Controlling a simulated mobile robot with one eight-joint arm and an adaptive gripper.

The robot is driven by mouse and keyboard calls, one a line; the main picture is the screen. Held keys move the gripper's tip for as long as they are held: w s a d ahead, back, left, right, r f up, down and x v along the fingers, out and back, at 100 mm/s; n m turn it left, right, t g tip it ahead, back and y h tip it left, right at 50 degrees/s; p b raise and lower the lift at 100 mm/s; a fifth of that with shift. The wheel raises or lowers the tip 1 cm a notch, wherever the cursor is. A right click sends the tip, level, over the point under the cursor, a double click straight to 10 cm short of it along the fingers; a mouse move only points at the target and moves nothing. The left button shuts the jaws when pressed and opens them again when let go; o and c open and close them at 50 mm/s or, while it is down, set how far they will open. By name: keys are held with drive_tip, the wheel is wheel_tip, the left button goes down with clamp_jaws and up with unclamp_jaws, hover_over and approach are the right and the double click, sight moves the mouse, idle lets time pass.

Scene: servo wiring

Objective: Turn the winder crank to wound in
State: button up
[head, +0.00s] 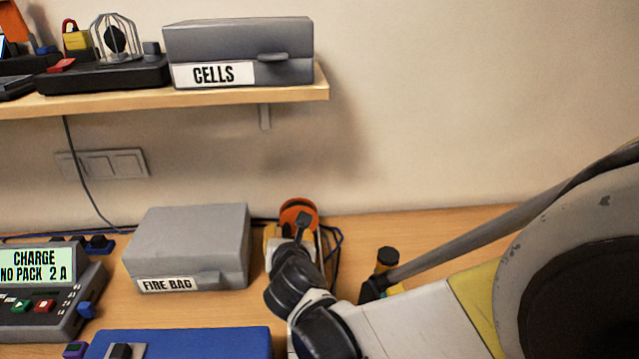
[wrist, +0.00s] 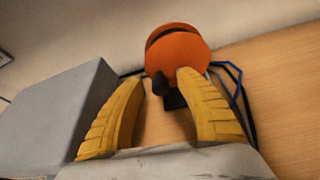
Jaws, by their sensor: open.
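The winder is an orange drum (head: 297,210) at the back of the bench, against the wall. It also shows in the wrist view (wrist: 182,48), with a dark slot across its upper part. A dark crank knob (wrist: 161,86) sticks out in front of the drum's lower left. My gripper (wrist: 160,82) is open, its two yellow fingers pointing at the winder. The knob appears in the gap between the fingertips; whether either finger touches it I cannot tell. In the head view my arm hides the winder's lower part and most of my gripper.
A grey FIRE BAG box (head: 190,245) stands close to the left of my gripper. Blue and dark cables (head: 335,240) run right of the winder. A shelf (head: 300,92) with a CELLS box (head: 240,50) hangs above.

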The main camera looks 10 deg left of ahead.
sight(290, 214)
clamp_jaws()
drive_tip(key=shift+r, duration=0.1)
idle(0.3)
drive_tip(key=m+y, duration=0.1)
drive_tip(key=r+m+y, duration=0.1)
drive_tip(key=m, duration=0.1)
drive_tip(key=m+y, duration=0.1)
drive_tip(key=shift+d+r+m, duration=0.25)
drive_tip(key=shift+m, duration=0.15)
drive_tip(key=m, duration=0.1)
drive_tip(key=m+y, duration=0.2)
drive_tip(key=shift+w+d+r, duration=0.15)
drive_tip(key=shift+d+r, duration=0.2)
drive_tip(key=shift+r, duration=0.05)
drive_tip(key=shift+d+r+m+t+y, duration=0.1)
drive_tip(key=shift+d+m+t+y, duration=0.15)
drive_tip(key=shift+m, duration=0.5)
drive_tip(key=shift+d+r+m+t+y, duration=0.1)
drive_tip(key=shift+m+t+y, duration=0.2)
drive_tip(key=shift+m, duration=0.45)
